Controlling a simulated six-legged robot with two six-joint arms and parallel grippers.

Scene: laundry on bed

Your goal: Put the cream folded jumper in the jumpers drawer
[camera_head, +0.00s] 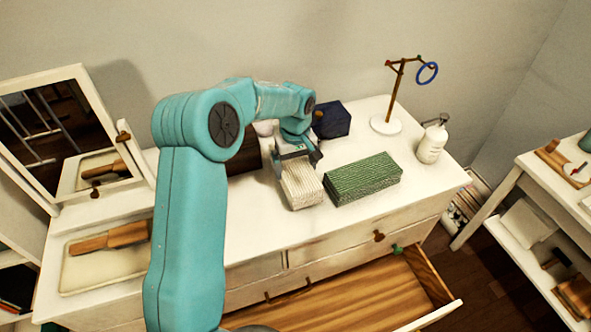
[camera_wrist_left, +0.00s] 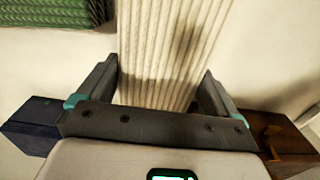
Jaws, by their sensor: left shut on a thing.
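The cream folded jumper (camera_head: 303,188) is a ribbed block on top of the white dresser. It also fills the middle of the left wrist view (camera_wrist_left: 165,45). My left gripper (camera_head: 297,160) is shut on the jumper, with one finger on each side of it in the left wrist view (camera_wrist_left: 160,80). I cannot tell whether the jumper touches the dresser top. A wide wooden drawer (camera_head: 335,300) below is pulled open; its visible floor is bare. Its left part is hidden behind my arm. My right gripper is not in view.
A green folded knit (camera_head: 364,179) lies just right of the jumper. A dark blue box (camera_head: 332,120), a ring stand (camera_head: 385,124) and a white bottle (camera_head: 432,144) stand behind and right. A mirror (camera_head: 68,135) and a tray (camera_head: 80,272) are at left.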

